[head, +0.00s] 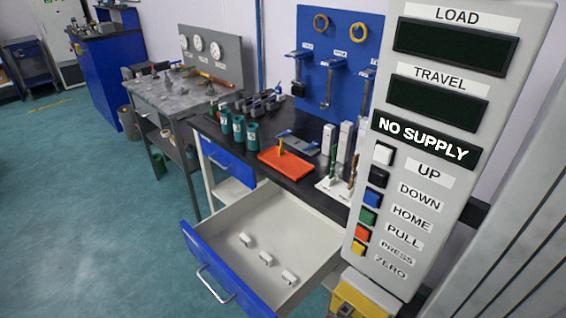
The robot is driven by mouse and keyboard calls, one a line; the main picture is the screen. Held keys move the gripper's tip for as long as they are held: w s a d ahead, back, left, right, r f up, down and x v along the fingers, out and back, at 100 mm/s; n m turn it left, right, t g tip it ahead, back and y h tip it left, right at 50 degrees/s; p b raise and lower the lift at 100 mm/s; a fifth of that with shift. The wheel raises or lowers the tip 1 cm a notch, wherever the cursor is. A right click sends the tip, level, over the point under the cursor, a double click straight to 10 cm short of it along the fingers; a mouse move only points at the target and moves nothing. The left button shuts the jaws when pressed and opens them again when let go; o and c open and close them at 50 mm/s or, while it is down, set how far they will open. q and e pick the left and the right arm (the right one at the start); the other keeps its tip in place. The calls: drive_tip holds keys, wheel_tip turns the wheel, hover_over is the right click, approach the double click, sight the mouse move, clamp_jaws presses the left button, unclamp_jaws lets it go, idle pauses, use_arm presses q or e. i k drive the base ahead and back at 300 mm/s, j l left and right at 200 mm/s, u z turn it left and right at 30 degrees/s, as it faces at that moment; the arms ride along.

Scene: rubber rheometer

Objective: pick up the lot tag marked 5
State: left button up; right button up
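Three small white pieces lie in a row on the floor of the open drawer (312,215) in the head view: one at the left (245,240), a middle one (266,258) and one nearest me (290,277). They look like small tags, but no number can be read on any of them, so I cannot tell which is marked 5. Neither of my grippers shows in this view.
The drawer has a blue front (225,275) and juts out from under a black bench top. On the bench are an orange tray (287,162) and green canisters (238,130). A tall control panel (408,190) reading NO SUPPLY blocks the right side. Green floor (80,220) is clear at left.

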sight(245, 239)
drive_tip(key=k+j+z, duration=0.15)
drive_tip(key=j, duration=0.25)
drive_tip(key=k+j+z, duration=0.2)
drive_tip(key=j, duration=0.2)
drive_tip(key=k+j+z, duration=0.15)
drive_tip(key=j, duration=0.25)
